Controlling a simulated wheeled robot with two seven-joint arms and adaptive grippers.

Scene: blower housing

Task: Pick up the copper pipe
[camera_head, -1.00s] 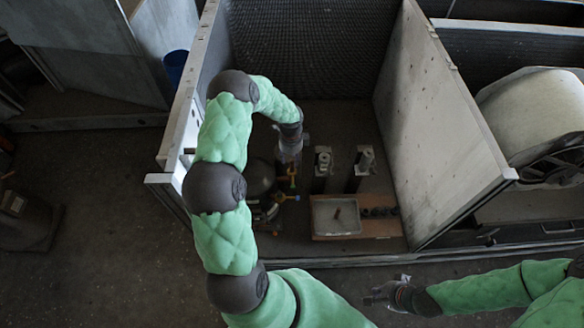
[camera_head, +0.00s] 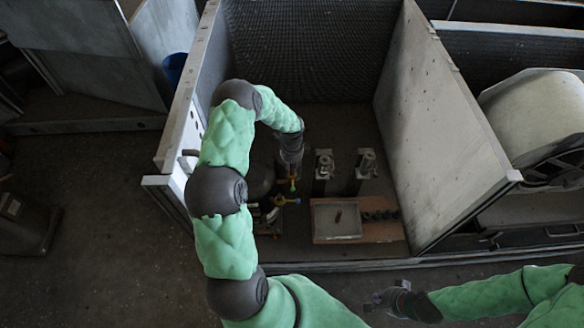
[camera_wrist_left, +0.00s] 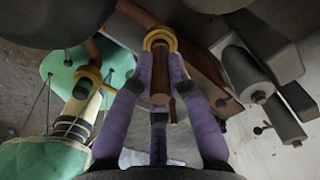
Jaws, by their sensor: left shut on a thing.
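The copper pipe (camera_wrist_left: 160,85) shows in the left wrist view as a brown tube with a yellow ring (camera_wrist_left: 159,40) around its upper part. It lies between the purple fingers of my left gripper (camera_wrist_left: 160,78), which is shut on it. In the head view my left gripper (camera_head: 291,168) points down inside the bay, beside yellow and orange fittings (camera_head: 284,198); the pipe is too small and hidden there to make out. My right gripper (camera_head: 378,300) is outside the bay at the lower right, with its fingers too small to read.
A metal tray (camera_head: 325,233) with a small reddish piece (camera_head: 338,216) sits on a wooden board (camera_head: 385,231) right of my left gripper. Two upright cylinders (camera_head: 323,172) (camera_head: 366,170) stand behind it. Panel walls (camera_head: 440,130) close the bay at left and right.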

